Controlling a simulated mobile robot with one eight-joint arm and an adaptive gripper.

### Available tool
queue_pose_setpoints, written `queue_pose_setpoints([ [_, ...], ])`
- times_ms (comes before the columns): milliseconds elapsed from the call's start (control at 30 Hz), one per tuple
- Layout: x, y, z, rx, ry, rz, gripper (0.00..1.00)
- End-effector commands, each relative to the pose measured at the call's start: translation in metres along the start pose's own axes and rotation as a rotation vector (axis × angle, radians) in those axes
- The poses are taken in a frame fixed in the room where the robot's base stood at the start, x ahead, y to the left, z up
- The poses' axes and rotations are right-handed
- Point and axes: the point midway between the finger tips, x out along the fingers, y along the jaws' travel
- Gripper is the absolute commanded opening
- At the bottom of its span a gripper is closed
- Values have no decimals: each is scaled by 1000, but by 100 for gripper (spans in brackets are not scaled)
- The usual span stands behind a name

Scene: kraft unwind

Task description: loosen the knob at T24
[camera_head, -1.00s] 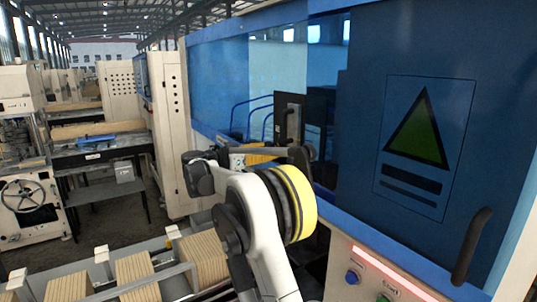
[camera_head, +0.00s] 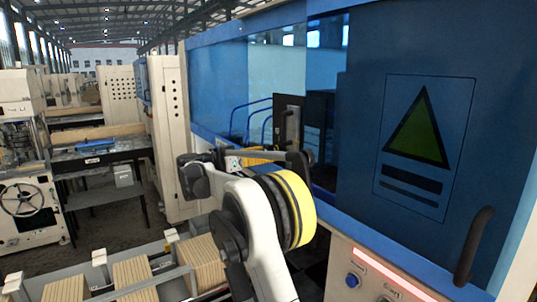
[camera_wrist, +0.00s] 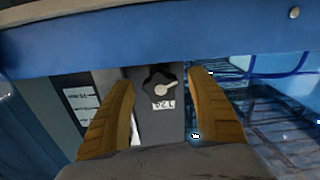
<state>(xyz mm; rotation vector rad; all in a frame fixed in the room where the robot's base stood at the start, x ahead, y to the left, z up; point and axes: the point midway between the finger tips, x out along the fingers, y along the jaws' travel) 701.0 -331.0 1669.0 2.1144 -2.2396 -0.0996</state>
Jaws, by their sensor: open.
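In the wrist view a dark lobed knob (camera_wrist: 160,82) with a pale pointer sits on a grey upright panel (camera_wrist: 160,128). A small white label (camera_wrist: 163,103) beside it carries upside-down characters that look like T24, though blurred. My gripper (camera_wrist: 163,79) is open, with one tan finger on each side of the knob. In the picture there are gaps between the knob and both fingers; I cannot tell the depth between them. In the head view my gripper (camera_head: 262,157) reaches toward the machine opening, partly hidden by my arm. The knob cannot be made out there.
A blue machine frame edge (camera_wrist: 160,42) crosses above the knob in the wrist view. The blue door (camera_head: 425,120) with a dark handle (camera_head: 474,246) stands at right. Wooden stacks (camera_head: 132,275) lie on a rail at lower left. A dark table (camera_head: 100,152) stands behind.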

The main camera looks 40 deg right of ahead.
Motion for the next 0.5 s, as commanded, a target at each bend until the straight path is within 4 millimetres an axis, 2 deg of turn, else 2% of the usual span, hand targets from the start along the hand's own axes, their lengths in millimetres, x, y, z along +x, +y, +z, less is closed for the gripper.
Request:
queue_pose_setpoints([
  [300, -70, -1, 0, 0, 0, -4, 66],
  [500, -100, 0, 0, 0, 0, -1, 66],
])
